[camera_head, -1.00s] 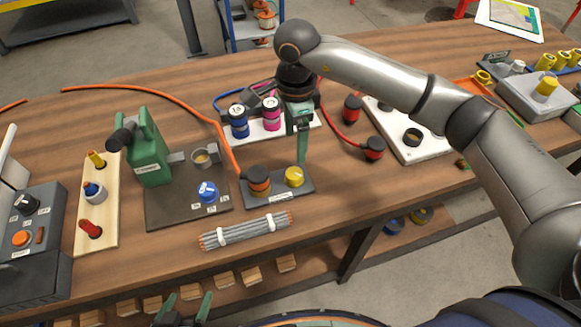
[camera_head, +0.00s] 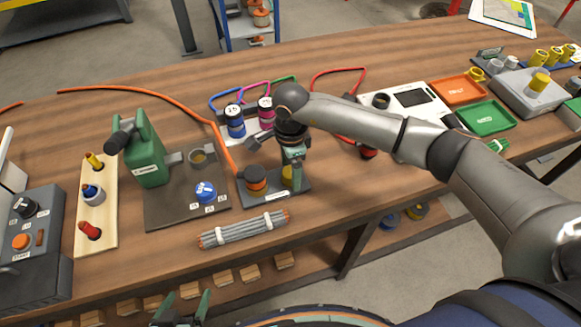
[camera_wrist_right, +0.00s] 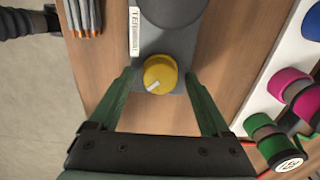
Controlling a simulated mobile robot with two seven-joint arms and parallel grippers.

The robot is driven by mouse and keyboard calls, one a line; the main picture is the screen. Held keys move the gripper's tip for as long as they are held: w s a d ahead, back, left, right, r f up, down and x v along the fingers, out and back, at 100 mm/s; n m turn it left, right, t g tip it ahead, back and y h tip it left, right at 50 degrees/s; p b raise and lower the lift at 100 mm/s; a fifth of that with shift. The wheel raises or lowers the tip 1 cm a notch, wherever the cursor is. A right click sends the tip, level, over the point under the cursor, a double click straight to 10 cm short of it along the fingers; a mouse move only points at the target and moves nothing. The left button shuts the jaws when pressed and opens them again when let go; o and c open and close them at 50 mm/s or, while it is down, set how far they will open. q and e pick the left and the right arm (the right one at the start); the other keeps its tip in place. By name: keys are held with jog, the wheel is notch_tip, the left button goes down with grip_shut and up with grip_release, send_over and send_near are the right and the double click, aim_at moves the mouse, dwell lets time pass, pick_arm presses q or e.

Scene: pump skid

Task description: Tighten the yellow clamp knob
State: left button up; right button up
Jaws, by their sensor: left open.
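The yellow clamp knob (camera_wrist_right: 160,73) is a round cap with a white mark, on a dark grey base plate (camera_wrist_right: 180,45). In the head view the knob (camera_head: 287,174) is partly hidden by my right gripper (camera_head: 294,172). In the right wrist view my right gripper (camera_wrist_right: 159,80) is open and empty, pointing down, with one green finger on each side of the knob and gaps between. I cannot tell how far the tips are above the plate. My left gripper (camera_head: 188,306) is open and empty at the bottom edge of the head view.
A black-and-orange connector (camera_head: 255,181) with an orange cable stands beside the knob on the same plate. A bundle of grey rods (camera_head: 243,230) lies in front. Blue and pink capped cylinders (camera_head: 235,121) stand behind. A green clamp device (camera_head: 147,150) is to the left.

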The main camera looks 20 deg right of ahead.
grip_shut()
dwell(0.5)
jog(key=shift+m, duration=0.3)
jog(key=m+b, duration=0.1)
jog(key=m, duration=0.2)
jog(key=shift+m, duration=0.3)
jog(key=m+b, duration=0.1)
jog(key=m, duration=0.8)
jog(key=shift+b, duration=0.3)
jog(key=m, duration=0.4)
jog(key=shift+m, duration=0.3)
